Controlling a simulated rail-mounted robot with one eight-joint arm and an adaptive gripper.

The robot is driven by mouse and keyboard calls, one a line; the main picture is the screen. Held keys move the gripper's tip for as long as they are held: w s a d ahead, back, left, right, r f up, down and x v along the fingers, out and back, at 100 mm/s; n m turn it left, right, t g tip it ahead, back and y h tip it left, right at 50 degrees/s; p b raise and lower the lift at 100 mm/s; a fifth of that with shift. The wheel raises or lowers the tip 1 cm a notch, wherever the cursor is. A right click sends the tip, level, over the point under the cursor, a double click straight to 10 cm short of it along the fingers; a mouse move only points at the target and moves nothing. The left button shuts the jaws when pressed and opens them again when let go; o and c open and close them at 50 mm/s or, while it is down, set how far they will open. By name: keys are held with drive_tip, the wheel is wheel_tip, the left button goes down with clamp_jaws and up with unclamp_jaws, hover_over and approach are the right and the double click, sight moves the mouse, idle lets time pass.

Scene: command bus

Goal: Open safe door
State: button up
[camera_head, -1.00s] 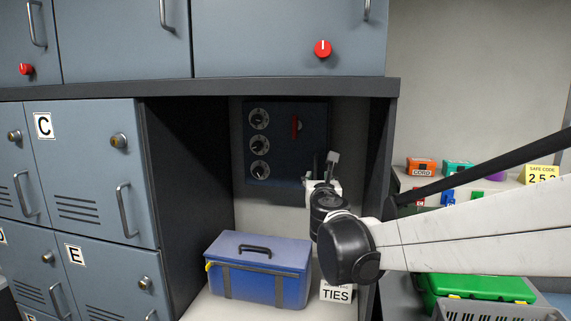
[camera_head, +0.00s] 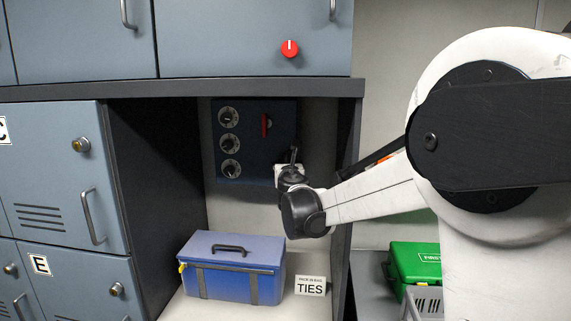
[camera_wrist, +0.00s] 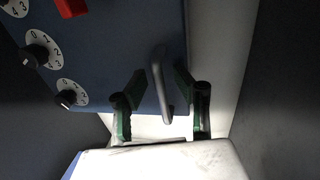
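The safe (camera_head: 250,150) is a dark blue box set in the back of the shelf recess. Its front carries three dials (camera_head: 229,143) on the left and a red lever (camera_head: 265,125), which stands upright. The door looks closed. My gripper (camera_head: 291,160) is at the safe's lower right; arm parts hide much of it in the head view. In the wrist view my gripper (camera_wrist: 160,92) is open, with one dark finger on each side of a grey bar handle (camera_wrist: 161,85) on the safe's face. I cannot tell whether either finger touches the handle.
A blue toolbox (camera_head: 231,267) and a TIES sign (camera_head: 310,285) stand on the shelf below the safe. Grey lockers (camera_head: 62,180) are at left, and the recess's right side wall (camera_head: 346,190) is close to my arm. A green first-aid box (camera_head: 414,264) is at right.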

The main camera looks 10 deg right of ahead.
drive_tip(key=shift+c, duration=0.5)
clamp_jaws()
drive_tip(key=shift+s, duration=0.15)
